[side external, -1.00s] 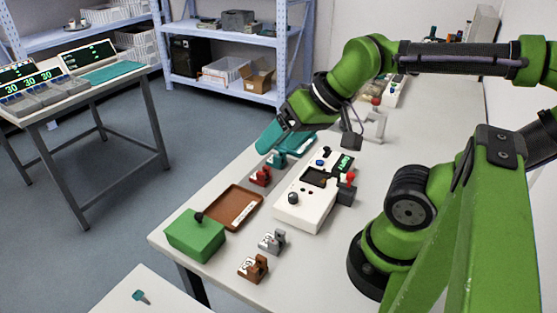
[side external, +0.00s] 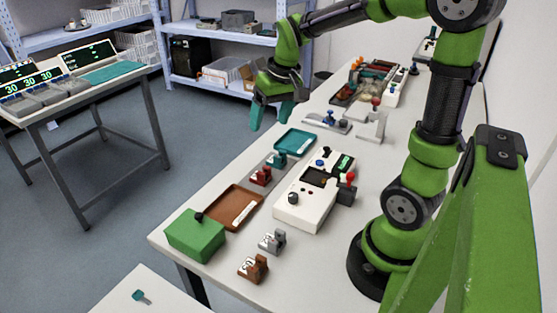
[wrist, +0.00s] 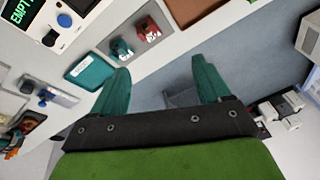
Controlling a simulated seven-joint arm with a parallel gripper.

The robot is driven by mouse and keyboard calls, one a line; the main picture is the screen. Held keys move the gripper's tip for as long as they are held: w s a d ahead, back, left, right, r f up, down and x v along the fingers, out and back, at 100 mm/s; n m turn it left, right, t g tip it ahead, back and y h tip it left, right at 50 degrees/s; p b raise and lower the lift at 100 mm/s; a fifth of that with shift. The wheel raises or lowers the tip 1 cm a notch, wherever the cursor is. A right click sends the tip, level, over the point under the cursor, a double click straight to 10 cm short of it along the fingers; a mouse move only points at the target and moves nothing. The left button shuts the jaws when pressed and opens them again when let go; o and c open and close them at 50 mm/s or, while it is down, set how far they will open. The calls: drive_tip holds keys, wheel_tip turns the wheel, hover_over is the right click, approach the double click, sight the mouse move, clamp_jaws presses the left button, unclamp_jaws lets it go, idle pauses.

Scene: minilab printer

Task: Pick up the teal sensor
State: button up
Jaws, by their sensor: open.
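A small teal piece (side external: 277,160) stands on the bench beside a red one of similar shape. It also shows in the wrist view (wrist: 121,49), top centre. A second small teal item (side external: 140,296) lies on the low white table at the front left. I cannot tell for certain which one is the teal sensor. My gripper (side external: 271,116) is open and empty, its teal fingers pointing down. It hangs in the air near the bench's left edge, beyond the teal tray. In the wrist view, my gripper (wrist: 160,70) has nothing between its fingers.
The teal tray (side external: 297,140) lies just beyond the teal piece, and the red piece (side external: 260,177) on its near side. A brown tray (side external: 233,208), green box (side external: 195,237) and white device (side external: 305,200) surround them. Grey (side external: 272,241) and brown (side external: 253,268) pieces stand nearer the front.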

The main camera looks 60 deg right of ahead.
drive_tip(key=w+d+f+n+g, duration=0.1)
drive_tip(key=w+d+f+n, duration=0.15)
drive_tip(key=d, duration=0.35)
drive_tip(key=w+d+f+n+g, duration=0.1)
drive_tip(key=w+d+n+g, duration=0.15)
drive_tip(key=d, duration=0.25)
drive_tip(key=shift+t, duration=0.35)
wheel_tip(320, 180, down, 16)
drive_tip(key=shift+f, duration=0.1)
drive_tip(key=c, duration=1)
wheel_tip(320, 180, up, 10)
drive_tip(key=shift+r, duration=0.1)
drive_tip(key=shift+c, duration=0.2)
